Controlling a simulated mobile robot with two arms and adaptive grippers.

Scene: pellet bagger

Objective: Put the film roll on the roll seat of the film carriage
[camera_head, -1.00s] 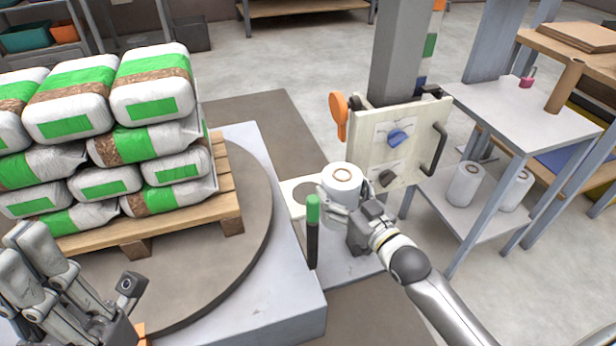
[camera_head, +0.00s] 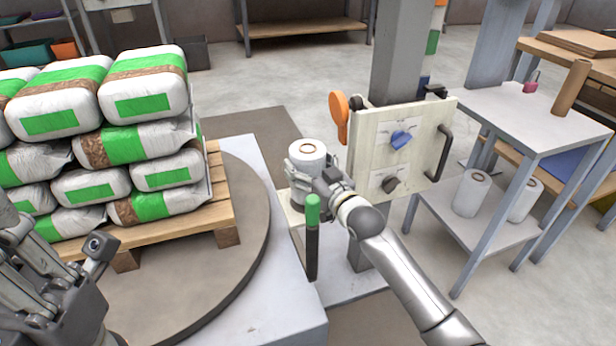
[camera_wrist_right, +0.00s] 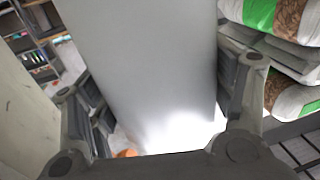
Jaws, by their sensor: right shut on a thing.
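The white film roll (camera_head: 307,158) stands upright with its brown core facing up, in the grasp of my right gripper (camera_head: 322,180). In the right wrist view the roll (camera_wrist_right: 145,70) fills the space between the two fingers (camera_wrist_right: 150,100). The pale plate of the film carriage (camera_head: 289,212) shows below the roll. The roll and gripper hide the roll seat, and I cannot tell whether the roll touches it. My left gripper (camera_head: 60,245) is at the lower left, fingers apart and empty, far from the carriage.
A green-topped post (camera_head: 312,238) stands just in front of the carriage. A control panel (camera_head: 402,150) with a blue knob and an orange paddle (camera_head: 339,117) is close on the right. Stacked bags (camera_head: 140,145) on a pallet stand left. Two spare rolls (camera_head: 471,193) sit on a shelf.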

